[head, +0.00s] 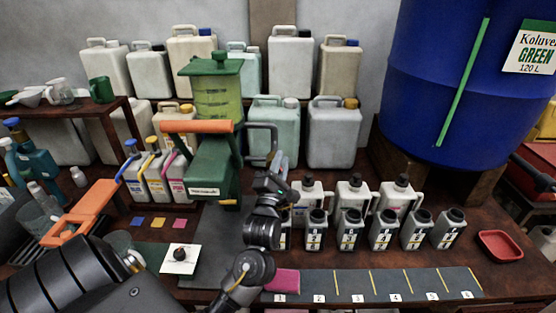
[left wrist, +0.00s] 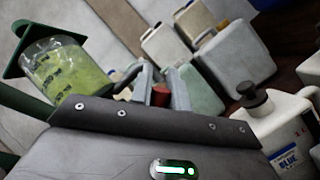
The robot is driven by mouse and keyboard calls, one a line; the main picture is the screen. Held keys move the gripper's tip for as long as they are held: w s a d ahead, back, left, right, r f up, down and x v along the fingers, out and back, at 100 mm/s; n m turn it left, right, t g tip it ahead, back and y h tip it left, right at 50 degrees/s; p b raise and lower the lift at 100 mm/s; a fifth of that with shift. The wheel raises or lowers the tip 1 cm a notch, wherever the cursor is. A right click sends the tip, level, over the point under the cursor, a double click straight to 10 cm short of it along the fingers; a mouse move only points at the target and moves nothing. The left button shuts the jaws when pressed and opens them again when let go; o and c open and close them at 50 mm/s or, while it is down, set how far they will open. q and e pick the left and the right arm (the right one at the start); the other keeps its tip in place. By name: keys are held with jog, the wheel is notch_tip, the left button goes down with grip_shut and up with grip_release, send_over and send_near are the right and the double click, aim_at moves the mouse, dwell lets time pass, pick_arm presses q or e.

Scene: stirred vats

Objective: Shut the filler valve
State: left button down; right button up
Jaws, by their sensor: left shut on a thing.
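The filler is a green machine (head: 212,165) with a clear hopper of green liquid (head: 218,98) and an orange lever (head: 197,127). Its hopper also shows at the left of the left wrist view (left wrist: 62,68). My left gripper (head: 277,160) is just right of the filler at hopper-base height. In the left wrist view its pale fingers are shut on a small red piece (left wrist: 160,96), which appears to be the valve handle. The fingers hide most of the valve, so its exact angle cannot be told. My right gripper is not in view.
Several small labelled bottles (head: 351,230) and white jugs (head: 352,195) stand right of my gripper. Pale canisters (head: 333,135) line the back. A blue drum (head: 440,80) stands at the right. A red tray (head: 500,246) and a numbered strip (head: 375,285) lie at the front.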

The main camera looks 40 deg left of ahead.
pick_arm(q)
jog(key=shift+w+d+f+m+g+h+p, duration=0.2)
jog(key=shift+m+h+p, duration=0.65)
jog(key=shift+m, duration=0.65)
jog(key=shift+s+f+m+g+h+p, duration=0.1)
jog(key=shift+f+m+h+p, duration=0.4)
jog(key=shift+m+p, duration=0.8)
jog(key=shift+w+d+f+m+g+h+p, duration=0.1)
jog(key=shift+m+h+p, duration=0.7)
jog(key=shift+m, duration=0.9)
jog(key=shift+f, duration=0.1)
jog(key=c, duration=1.3)
grip_release()
jog(key=shift+c, duration=0.2)
jog(key=b+v, duration=0.3)
jog(key=v, duration=0.7)
jog(key=shift+s, duration=0.4)
